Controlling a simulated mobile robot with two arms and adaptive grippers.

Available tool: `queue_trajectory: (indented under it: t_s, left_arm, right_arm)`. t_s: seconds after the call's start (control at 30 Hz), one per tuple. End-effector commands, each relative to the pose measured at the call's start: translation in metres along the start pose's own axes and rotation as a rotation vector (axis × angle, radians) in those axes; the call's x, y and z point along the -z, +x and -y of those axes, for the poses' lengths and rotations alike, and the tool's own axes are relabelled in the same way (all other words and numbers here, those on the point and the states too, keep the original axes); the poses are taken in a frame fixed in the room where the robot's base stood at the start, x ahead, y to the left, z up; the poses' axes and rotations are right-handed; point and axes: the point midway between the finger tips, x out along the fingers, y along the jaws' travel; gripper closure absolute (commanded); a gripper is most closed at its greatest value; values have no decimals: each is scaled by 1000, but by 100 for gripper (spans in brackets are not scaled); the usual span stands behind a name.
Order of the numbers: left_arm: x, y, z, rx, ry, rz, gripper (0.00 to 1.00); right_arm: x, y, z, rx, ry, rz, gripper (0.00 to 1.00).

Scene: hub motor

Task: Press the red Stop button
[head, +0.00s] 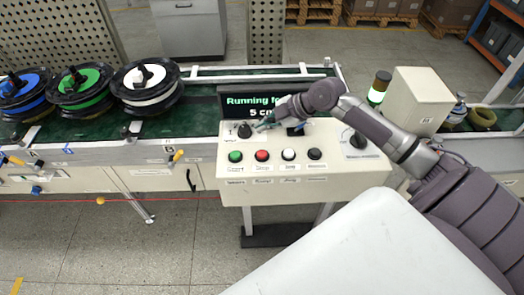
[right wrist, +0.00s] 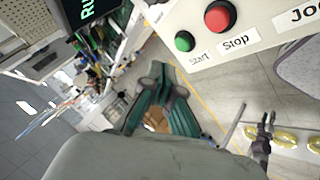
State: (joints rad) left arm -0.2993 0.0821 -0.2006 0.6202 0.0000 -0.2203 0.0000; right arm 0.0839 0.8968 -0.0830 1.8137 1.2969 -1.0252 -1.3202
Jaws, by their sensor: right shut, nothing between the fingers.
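The red Stop button (head: 262,156) sits on the sloped cream control panel (head: 350,180), between a green button (head: 235,156) and a white one (head: 288,154). In the right wrist view the red button (right wrist: 220,16) is at the top, above the label "Stop", with the green Start button (right wrist: 184,41) to its left. My right gripper (head: 262,123) is over the upper left part of the panel, behind the red button in the head view. It is shut and empty, apart from the red button. Its dark green fingers (right wrist: 163,88) also show in the right wrist view. My left gripper is not in view.
A black button (head: 314,154) and a dark knob (head: 358,140) sit further right on the panel. A screen (head: 247,106) behind it reads "Running", partly hidden by my arm. Spools with blue, green and white centres (head: 150,83) stand on the conveyor at left.

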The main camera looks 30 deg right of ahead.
Motion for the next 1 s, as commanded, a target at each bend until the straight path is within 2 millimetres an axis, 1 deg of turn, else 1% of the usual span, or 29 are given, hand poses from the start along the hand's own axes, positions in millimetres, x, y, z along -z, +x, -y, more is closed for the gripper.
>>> queue_trajectory:
  t_s: [0.23, 0.37, 0.57, 0.83, 1.0]
  left_arm:
    - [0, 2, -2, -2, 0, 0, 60]
    - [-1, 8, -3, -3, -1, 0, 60]
    - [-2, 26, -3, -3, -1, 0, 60]
    - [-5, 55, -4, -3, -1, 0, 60]
    - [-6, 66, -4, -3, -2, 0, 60]
  right_arm:
    - [-2, 2, 2, 1, 2, 1, 100]
    - [-5, 7, 6, 1, 2, 1, 100]
    - [-17, 23, 18, 1, 3, 2, 100]
    - [-37, 50, 38, 1, 2, 2, 100]
    - [-44, 61, 45, 1, 2, 2, 100]
